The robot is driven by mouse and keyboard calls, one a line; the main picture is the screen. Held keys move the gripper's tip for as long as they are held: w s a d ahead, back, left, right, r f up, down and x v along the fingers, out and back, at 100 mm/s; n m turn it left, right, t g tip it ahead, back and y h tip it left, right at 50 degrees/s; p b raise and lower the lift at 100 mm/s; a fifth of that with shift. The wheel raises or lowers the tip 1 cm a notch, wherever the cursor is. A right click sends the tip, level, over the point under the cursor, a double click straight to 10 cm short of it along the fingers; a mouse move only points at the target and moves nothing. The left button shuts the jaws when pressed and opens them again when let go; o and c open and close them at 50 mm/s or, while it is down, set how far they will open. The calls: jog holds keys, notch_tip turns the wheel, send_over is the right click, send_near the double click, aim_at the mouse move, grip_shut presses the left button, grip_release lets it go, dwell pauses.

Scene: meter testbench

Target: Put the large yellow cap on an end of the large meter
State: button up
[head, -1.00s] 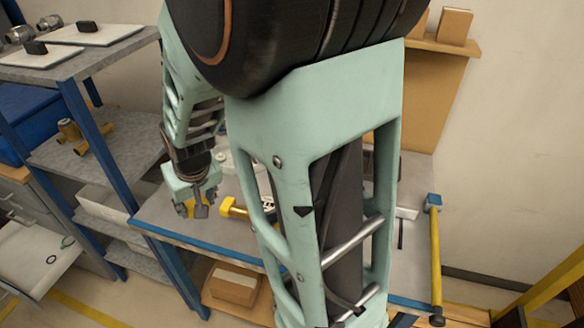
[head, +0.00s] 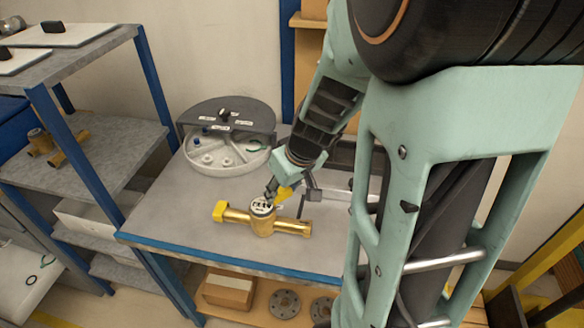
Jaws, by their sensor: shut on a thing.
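The large meter (head: 262,223) is a brass body with a round white dial, lying on the grey bench. Its left end carries a yellow cap (head: 220,211). Its right end (head: 305,228) is bare brass. My gripper (head: 278,190) is just behind and above the dial, shut on another yellow cap (head: 285,193). The fingers partly cover this held cap. The cap looks apart from the meter's right end; whether my fingers touch the dial's rim, I cannot tell.
A round grey tray (head: 228,160) with a raised dark lid stands at the back left of the bench (head: 170,220). Grey metal parts (head: 335,195) lie right of my gripper. The bench front left is clear. A shelf rack (head: 100,150) stands left.

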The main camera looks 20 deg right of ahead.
aim_at(310, 224)
jog(key=s+d+n+b, duration=0.1)
jog(key=n, duration=0.1)
jog(key=s+d+f+n+y, duration=0.1)
jog(key=d+n, duration=0.1)
jog(key=s+d+n+g+y+b, duration=0.1)
jog(key=s+d+n, duration=0.1)
jog(key=shift+s+d+f+b, duration=0.1)
jog(key=shift+d+f+b, duration=0.05)
jog(key=shift+f+b, duration=0.25)
jog(key=shift+s+d+f+n+g+b, duration=0.15)
jog(key=shift+f+n+b, duration=0.3)
jog(key=shift+f, duration=0.3)
jog(key=shift+s+d+f+n+g+b, duration=0.1)
jog(key=shift+f+n+b, duration=0.3)
jog(key=shift+f, duration=0.35)
jog(key=shift+s+d+f+n+g+b, duration=0.15)
jog(key=shift+f+n+b, duration=0.25)
jog(key=shift+f, duration=0.35)
jog(key=shift+w+b, duration=0.1)
jog(key=shift+b, duration=0.45)
jog(key=shift+f+b, duration=1.6)
jog(key=shift+b, duration=0.7)
jog(key=o, duration=0.9)
jog(key=shift+c, duration=0.2)
